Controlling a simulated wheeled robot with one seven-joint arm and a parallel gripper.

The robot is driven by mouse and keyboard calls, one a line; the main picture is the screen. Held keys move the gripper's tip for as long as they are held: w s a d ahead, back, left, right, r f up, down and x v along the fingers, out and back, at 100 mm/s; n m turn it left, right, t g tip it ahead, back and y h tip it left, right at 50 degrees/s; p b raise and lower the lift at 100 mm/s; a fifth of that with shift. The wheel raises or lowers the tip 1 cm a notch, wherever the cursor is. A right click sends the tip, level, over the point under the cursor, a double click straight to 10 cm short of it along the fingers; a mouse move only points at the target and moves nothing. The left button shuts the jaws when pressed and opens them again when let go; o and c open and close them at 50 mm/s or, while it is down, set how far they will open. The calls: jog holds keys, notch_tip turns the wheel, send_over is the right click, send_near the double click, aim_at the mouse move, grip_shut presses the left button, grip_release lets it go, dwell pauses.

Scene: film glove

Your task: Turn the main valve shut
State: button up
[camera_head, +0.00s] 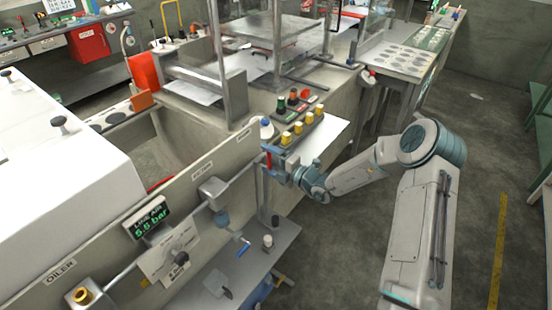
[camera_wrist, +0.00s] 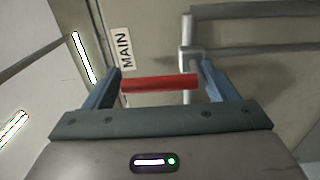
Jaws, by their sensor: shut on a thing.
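The main valve's red lever (camera_wrist: 158,84) lies crosswise between the two blue fingers of my gripper (camera_wrist: 161,72) in the wrist view. My gripper is shut on this lever, one finger at each end. A grey pipe fitting (camera_wrist: 187,55) stands at the lever's right end. A white MAIN label (camera_wrist: 126,48) is on the panel to the upper left. In the head view my gripper (camera_head: 274,158) is at the right end of the bench's front panel, where a little red (camera_head: 268,160) shows; the fingers hide most of the valve there.
A display (camera_head: 150,219) reads LINE AIR 5.5 bar. Yellow and other coloured bobbin-like pieces (camera_head: 298,128) stand just above my gripper. The floor (camera_head: 340,240) on the right is mostly clear.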

jog(key=shift+r, duration=0.1)
jog(key=o, duration=1.3)
jog(key=shift+s+d, duration=0.1)
jog(key=shift+d, duration=0.2)
jog(key=b+v, duration=0.2)
jog(key=v, duration=1.1)
jog(key=shift+s, duration=0.15)
